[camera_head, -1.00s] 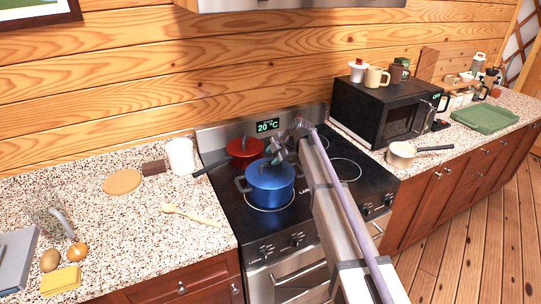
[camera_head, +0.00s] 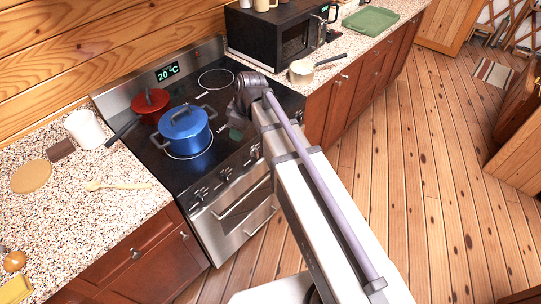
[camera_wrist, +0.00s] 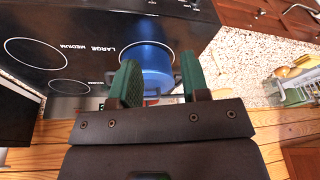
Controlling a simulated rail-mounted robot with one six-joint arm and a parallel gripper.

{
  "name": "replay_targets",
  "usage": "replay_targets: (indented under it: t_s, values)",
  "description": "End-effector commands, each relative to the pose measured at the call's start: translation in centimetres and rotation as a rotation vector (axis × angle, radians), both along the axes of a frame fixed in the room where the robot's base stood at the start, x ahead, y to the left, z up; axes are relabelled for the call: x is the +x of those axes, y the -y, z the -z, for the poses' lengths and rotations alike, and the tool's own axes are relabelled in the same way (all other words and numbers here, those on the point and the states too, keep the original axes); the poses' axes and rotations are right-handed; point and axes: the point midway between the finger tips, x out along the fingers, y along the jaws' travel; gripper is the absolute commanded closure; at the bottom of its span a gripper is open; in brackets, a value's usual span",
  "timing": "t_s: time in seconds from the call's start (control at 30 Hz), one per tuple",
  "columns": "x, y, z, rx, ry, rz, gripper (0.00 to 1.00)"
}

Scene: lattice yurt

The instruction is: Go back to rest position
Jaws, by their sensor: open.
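My gripper (camera_head: 238,131) is to the right of the blue pot, near the front edge of the stove, and is partly hidden by my wrist in the head view. In the wrist view, its two green fingers (camera_wrist: 161,82) are apart with nothing held. The blue lidded pot (camera_head: 185,134) sits upright on a front burner of the black cooktop. It also shows beyond the fingers in the wrist view (camera_wrist: 148,62).
A red lidded pan (camera_head: 151,102) stands on a back burner. A small cream saucepan (camera_head: 301,72) is on the right counter near a microwave (camera_head: 262,38). A wooden spoon (camera_head: 118,185) and white canister (camera_head: 85,128) are on the left counter. The wooden floor (camera_head: 410,150) at right is clear.

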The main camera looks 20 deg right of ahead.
Motion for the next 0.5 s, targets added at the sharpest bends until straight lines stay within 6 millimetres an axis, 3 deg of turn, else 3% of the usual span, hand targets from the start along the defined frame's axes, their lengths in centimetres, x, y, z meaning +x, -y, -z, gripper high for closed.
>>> replay_targets:
  t_s: [0.03, 0.1, 0.2, 0.3, 0.5]
  values:
    - [-5.3, 1.8, 0.2, -0.032, -0.067, 0.2, 0.58]
    - [-9.9, 3.9, 0.5, -0.081, -0.145, 0.49, 0.58]
    - [-14.0, 5.8, 0.6, -0.134, -0.199, 0.777, 0.58]
    - [-15.3, 6.5, 0.6, -0.156, -0.216, 0.901, 0.58]
    - [-15.1, 6.6, 0.6, -0.156, -0.218, 0.916, 0.58]
